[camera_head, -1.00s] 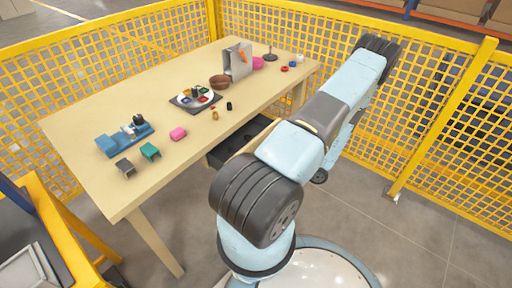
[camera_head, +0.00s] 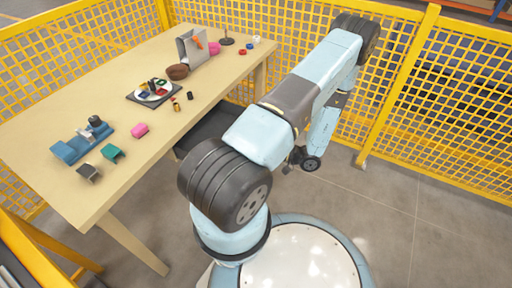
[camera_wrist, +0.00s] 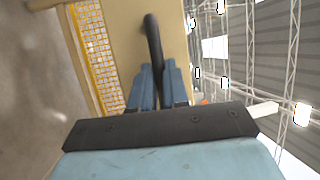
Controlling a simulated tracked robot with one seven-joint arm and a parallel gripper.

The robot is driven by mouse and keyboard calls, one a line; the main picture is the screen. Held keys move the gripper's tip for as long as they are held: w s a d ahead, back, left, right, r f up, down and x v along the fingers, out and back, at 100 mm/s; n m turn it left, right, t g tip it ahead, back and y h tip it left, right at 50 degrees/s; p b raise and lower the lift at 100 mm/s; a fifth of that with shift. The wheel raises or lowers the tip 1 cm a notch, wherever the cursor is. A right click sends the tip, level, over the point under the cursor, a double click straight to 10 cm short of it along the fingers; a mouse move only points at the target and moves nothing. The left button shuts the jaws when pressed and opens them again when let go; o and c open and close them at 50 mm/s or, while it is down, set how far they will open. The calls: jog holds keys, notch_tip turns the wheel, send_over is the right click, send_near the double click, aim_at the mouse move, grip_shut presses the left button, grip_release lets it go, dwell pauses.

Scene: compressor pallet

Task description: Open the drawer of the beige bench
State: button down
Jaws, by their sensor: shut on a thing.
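The beige bench (camera_head: 100,93) stands at left in the head view. Its drawer (camera_head: 209,127) is pulled out on the near right side, with its dark interior showing. My arm hides part of the drawer and its front in that view. In the wrist view, the beige drawer front (camera_wrist: 122,42) carries a dark curved handle (camera_wrist: 152,38). My gripper (camera_wrist: 157,70) is shut on this handle, with its blue fingers on either side. My gripper is hard to make out in the head view.
Yellow mesh fencing (camera_head: 440,100) encloses the area. Grey floor (camera_head: 400,205) at right is clear.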

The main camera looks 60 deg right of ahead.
jog(key=c, duration=1.1)
grip_release()
jog(key=shift+f, duration=0.1)
jog(key=v, duration=1.4)
jog(key=shift+w, duration=0.1)
